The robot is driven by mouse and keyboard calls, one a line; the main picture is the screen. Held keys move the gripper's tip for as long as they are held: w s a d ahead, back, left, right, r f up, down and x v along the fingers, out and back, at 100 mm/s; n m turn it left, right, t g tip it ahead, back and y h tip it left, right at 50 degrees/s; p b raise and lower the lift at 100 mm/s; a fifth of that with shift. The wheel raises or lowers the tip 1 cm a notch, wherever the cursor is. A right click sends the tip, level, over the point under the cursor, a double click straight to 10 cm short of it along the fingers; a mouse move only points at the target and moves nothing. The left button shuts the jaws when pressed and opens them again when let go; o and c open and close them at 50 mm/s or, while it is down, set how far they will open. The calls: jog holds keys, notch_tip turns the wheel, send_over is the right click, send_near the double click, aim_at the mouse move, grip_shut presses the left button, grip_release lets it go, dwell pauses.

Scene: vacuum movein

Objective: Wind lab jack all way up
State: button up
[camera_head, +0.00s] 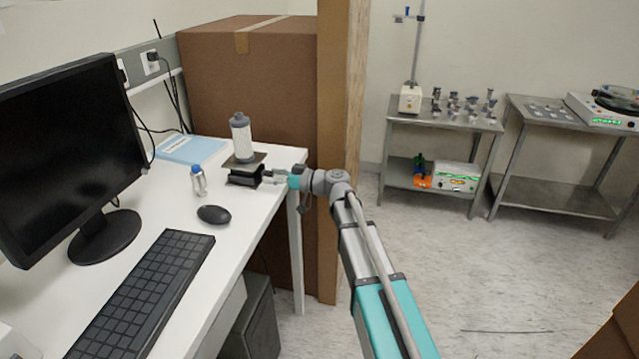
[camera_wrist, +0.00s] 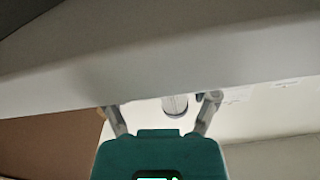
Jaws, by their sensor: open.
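The lab jack (camera_head: 247,162) stands on the white desk near its far right corner. It has a dark plate on top and looks low. A pale bottle with a grey cap (camera_head: 240,140) stands upright on its plate. My gripper (camera_head: 271,177) is at the jack's right side, near where its knob would be. Its small size there hides whether it touches the jack. In the wrist view my gripper (camera_wrist: 160,103) has its two fingers spread apart. A pale cylinder with a grey end (camera_wrist: 175,106) shows between them, likely the bottle. The knob cannot be made out.
A small bottle with a blue cap (camera_head: 198,180), a mouse (camera_head: 214,215), a keyboard (camera_head: 145,295) and a monitor (camera_head: 70,150) share the desk. A blue booklet (camera_head: 191,149) lies behind. A large brown box (camera_head: 270,85) stands beyond.

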jog(key=shift+n, duration=1)
jog(key=shift+s+d, duration=0.2)
jog(key=shift+d, duration=0.15)
jog(key=v, duration=1.3)
jog(key=s+d+f+m+g+h, duration=0.3)
jog(key=s+f+m+g+h, duration=0.2)
jog(key=s+f+m+h, duration=0.8)
jog(key=s+d+f+m+g+h, duration=0.1)
jog(key=s+d+f+h, duration=0.3)
jog(key=s, duration=0.4)
jog(key=shift+d+f, duration=0.75)
jog(key=shift+d, duration=0.6)
